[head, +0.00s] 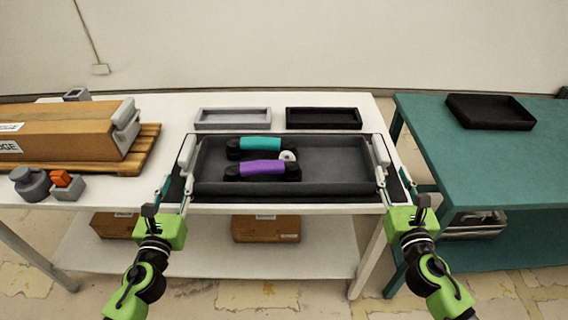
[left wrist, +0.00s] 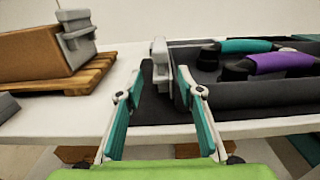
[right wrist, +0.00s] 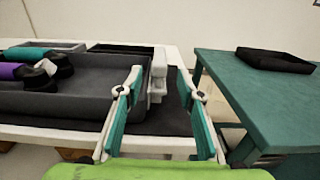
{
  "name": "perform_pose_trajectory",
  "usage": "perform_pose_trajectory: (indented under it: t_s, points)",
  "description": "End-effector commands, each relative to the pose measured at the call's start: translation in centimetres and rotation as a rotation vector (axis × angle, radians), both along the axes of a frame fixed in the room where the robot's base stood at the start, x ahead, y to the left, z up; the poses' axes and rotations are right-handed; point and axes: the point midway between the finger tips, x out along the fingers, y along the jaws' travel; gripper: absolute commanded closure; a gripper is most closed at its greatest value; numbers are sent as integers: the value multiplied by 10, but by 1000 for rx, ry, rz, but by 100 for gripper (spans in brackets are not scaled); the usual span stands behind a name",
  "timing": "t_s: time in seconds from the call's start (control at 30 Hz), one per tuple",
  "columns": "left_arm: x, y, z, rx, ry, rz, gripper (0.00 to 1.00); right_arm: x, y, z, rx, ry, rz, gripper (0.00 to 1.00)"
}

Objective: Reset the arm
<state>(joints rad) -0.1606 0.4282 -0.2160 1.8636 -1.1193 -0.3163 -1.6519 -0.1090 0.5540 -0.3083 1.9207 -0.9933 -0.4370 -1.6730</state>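My left gripper (head: 172,192) is at the left end of the large dark grey tray, in front of its light grey left handle (head: 187,152). In the left wrist view its teal fingers (left wrist: 158,92) stand apart with nothing between them. My right gripper (head: 405,185) is at the tray's right end near the right handle (head: 380,150). In the right wrist view its fingers (right wrist: 155,88) are also apart and empty, with the handle beyond them. The dark grey tray (head: 330,187) holds a teal phone handset (head: 260,144), a purple phone handset (head: 262,169) and a small white ring (head: 287,156).
A small grey tray (head: 232,124) and a small black tray (head: 324,125) lie behind. A brown box (head: 60,131) on a pallet is at left, with grey parts (head: 30,183) before it. A teal table (head: 480,165) with a black tray (head: 490,123) stands right, across a gap.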

Motion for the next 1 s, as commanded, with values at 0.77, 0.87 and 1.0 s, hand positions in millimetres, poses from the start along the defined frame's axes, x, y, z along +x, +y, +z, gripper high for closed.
perform_pose_trajectory:
  t_s: [0.77,0.87,1.0]
  points:
    - [-12,11,-3,-235,21,84,66,-17,-9,-8,236,34,-81,66]
    - [-31,25,-13,-545,49,205,66,-36,-19,-24,545,79,-195,66]
    - [-78,39,-47,-1115,101,460,66,-84,-29,-64,1109,154,-452,66]
